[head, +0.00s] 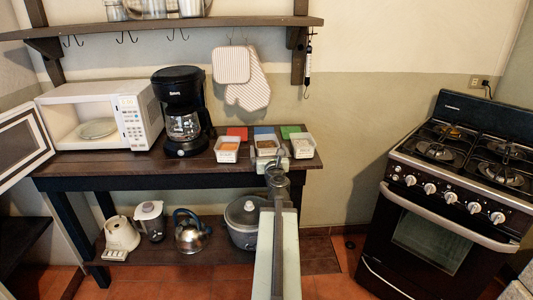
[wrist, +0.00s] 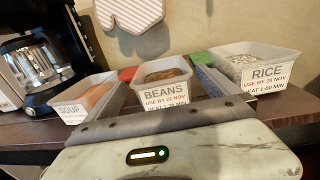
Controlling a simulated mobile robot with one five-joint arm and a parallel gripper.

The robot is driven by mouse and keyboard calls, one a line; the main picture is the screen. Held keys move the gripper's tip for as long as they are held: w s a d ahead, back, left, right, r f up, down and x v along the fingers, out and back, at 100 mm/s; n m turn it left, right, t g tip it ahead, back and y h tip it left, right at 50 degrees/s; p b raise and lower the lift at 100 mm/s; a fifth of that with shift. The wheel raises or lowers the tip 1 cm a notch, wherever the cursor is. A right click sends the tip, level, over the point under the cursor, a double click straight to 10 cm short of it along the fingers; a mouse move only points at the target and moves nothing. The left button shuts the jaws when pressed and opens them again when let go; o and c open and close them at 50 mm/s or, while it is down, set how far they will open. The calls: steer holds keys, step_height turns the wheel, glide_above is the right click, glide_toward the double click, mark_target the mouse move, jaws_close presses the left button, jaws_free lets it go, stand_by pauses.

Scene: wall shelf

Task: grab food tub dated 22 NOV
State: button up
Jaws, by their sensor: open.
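Three white food tubs stand in a row on the dark wooden table. The middle tub (wrist: 163,92) is labelled BEANS, USE BY 22 NOV, with brown food inside; it also shows in the head view (head: 266,141). The left tub (wrist: 72,112) reads SOUP; its date is too small to read. The right tub (wrist: 268,77) reads RICE and its date looks like 26 NOV. My gripper (wrist: 160,77) is open, its fingers reaching forward on the left and right of the BEANS tub. Whether either finger touches it cannot be told.
Red (head: 237,132), blue (head: 263,130) and green (head: 290,131) lids lie behind the tubs. A coffee maker (head: 183,90) and an open microwave (head: 100,115) stand left. Oven mitts (head: 247,90) hang behind. The stove (head: 450,180) is apart at right.

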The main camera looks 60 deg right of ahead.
mark_target(267, 141)
steer(key=x, duration=0.7)
steer(key=shift+s+r, duration=0.1)
steer(key=shift+r, duration=0.05)
steer(key=c, duration=1.6)
steer(key=shift+r, duration=0.15)
step_height(267, 141, up, 10)
steer(key=p, duration=1)
steer(key=shift+a, duration=0.1)
